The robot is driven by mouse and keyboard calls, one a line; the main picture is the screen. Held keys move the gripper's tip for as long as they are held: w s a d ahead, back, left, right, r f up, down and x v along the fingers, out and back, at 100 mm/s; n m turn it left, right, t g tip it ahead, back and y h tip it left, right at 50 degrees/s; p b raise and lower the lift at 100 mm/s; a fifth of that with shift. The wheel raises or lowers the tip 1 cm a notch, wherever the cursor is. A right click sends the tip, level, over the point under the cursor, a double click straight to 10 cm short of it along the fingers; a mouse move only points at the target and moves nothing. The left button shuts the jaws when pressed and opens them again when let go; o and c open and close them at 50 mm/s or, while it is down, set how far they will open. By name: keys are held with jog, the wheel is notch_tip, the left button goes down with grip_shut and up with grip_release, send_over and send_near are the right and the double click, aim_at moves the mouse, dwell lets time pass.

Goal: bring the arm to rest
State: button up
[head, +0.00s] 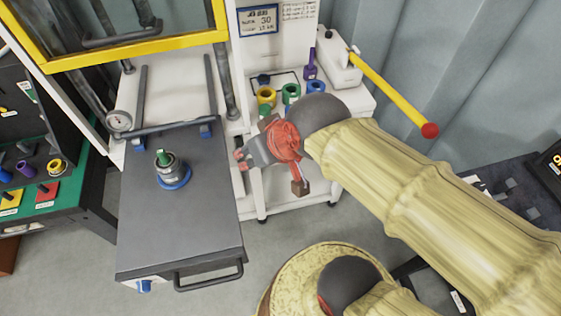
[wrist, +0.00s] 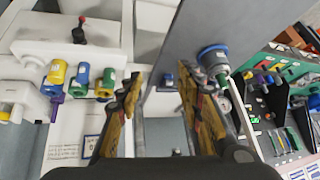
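My arm in its pale yellow sleeve reaches in from the right in the head view. My gripper (head: 241,159) hangs in the air by the right edge of the grey sliding table (head: 150,235), in front of the white cabinet. In the wrist view, the two fingers of my gripper (wrist: 160,80) stand well apart with nothing between them. A metal fitting with a green plug and a blue ring (head: 175,180) stands upright on the grey table, left of and apart from my gripper. It also shows in the wrist view (wrist: 213,58), beyond the right finger.
The white cabinet's top holds yellow (head: 265,97), green (head: 291,93), blue (head: 315,87) and purple (head: 310,66) parts. A yellow lever with a red knob (head: 429,130) juts out above my arm. A yellow-framed guard (head: 140,50) is raised at upper left. Bare floor (head: 345,226) lies below.

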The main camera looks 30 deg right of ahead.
jog(key=s+d+g+h, duration=0.1)
jog(key=s+d, duration=0.2)
jog(key=s, duration=0.2)
jog(key=shift+d, duration=0.2)
